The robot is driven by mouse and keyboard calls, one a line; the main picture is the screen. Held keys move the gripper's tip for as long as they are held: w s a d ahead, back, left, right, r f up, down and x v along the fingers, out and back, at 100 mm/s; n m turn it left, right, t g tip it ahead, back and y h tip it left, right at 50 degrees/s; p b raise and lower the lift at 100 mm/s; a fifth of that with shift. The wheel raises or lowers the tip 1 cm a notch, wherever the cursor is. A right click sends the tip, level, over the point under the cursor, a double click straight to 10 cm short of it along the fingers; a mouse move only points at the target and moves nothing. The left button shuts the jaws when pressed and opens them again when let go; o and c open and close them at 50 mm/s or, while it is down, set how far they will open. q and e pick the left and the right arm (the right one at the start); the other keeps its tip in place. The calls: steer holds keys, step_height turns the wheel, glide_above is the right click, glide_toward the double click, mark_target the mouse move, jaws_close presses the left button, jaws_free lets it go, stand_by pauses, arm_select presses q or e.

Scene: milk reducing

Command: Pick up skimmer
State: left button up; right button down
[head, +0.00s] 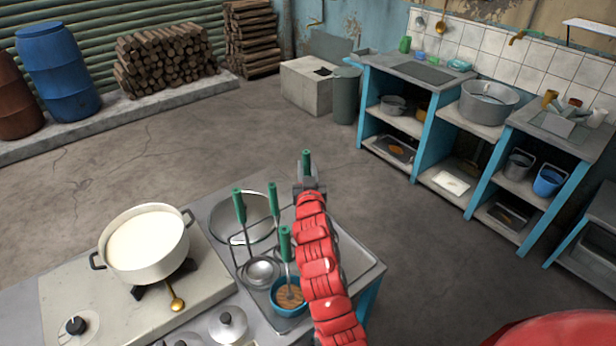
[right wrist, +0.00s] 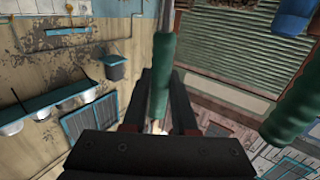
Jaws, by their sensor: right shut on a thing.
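My right gripper (head: 307,178) is shut on a green-handled utensil (head: 307,156). The green handle rises between the two fingers in the right wrist view (right wrist: 162,70). The lower end of this utensil is hidden behind my gripper and red arm, so its head cannot be told. Other green handles (head: 240,206) stand to the left of my gripper, above a metal tray (head: 362,262). A ladle bowl (head: 262,270) hangs there. Another green handle (head: 285,243) goes down to a blue bowl (head: 290,306) with brown contents. My left gripper is not in view.
A white pot (head: 146,262) of milk sits on the stove (head: 62,300) at the left. A round metal pan (head: 258,212) lies behind the utensils, and lidded pots (head: 228,324) stand in front. Open floor lies beyond. A blue shelf unit (head: 418,150) stands at the far right.

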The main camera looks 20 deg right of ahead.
step_height(320, 180, up, 17)
steer(key=p, duration=0.4)
steer(key=shift+f+p, duration=0.15)
steer(key=shift+p, duration=0.25)
